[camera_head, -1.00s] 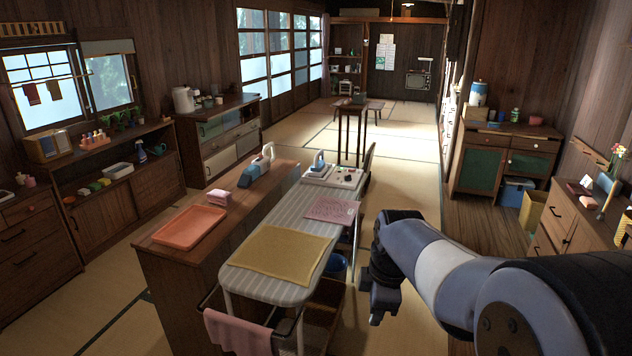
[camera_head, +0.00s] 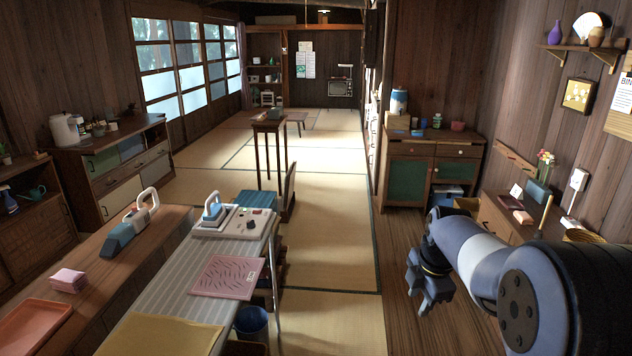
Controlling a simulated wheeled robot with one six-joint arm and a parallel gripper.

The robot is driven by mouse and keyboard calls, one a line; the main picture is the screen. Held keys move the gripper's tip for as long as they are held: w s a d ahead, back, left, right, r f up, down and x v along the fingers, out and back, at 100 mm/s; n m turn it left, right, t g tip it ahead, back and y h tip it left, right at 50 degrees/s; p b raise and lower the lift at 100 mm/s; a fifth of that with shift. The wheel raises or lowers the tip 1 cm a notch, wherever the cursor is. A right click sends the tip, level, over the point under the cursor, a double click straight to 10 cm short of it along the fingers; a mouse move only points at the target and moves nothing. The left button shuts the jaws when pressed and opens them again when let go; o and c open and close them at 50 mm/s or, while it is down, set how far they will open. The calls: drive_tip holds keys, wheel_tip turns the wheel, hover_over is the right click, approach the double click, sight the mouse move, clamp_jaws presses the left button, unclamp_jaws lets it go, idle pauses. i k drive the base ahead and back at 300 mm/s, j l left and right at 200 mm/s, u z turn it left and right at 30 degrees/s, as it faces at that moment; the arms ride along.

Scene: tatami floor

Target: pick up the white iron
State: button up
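A small iron with a pale handle and blue-grey body (camera_head: 213,208) rests on a white base with knobs (camera_head: 232,222), at the far end of the striped ironing board (camera_head: 168,290). On the wooden counter to the left lies a teal appliance with a white looped handle (camera_head: 130,226); I cannot tell whether it is an iron or a hand vacuum. My gripper (camera_head: 430,298) hangs fingers down over the floor at the right, well apart from the board and both appliances. It holds nothing that I can see, and its finger gap is unclear.
A pink patterned cloth (camera_head: 228,277) and a yellow cloth (camera_head: 160,337) lie on the board. A blue bucket (camera_head: 251,322) stands below its right edge. A chair (camera_head: 288,195) is beyond the board. Floor between the board and my arm is clear.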

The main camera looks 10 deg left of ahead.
sight(215, 215)
drive_tip(key=i+l, duration=0.1)
drive_tip(key=i, duration=0.7)
drive_tip(key=i+l, duration=0.15)
drive_tip(key=i, duration=0.7)
drive_tip(key=i+u, duration=0.75)
drive_tip(key=i+l+u, duration=0.2)
drive_tip(key=i+u, duration=0.15)
drive_tip(key=i+j+u, duration=0.1)
drive_tip(key=i+u, duration=0.15)
drive_tip(key=u, duration=0.2)
drive_tip(key=i+u, duration=0.25)
drive_tip(key=u, duration=0.2)
drive_tip(key=i+u, duration=0.25)
drive_tip(key=u, duration=0.15)
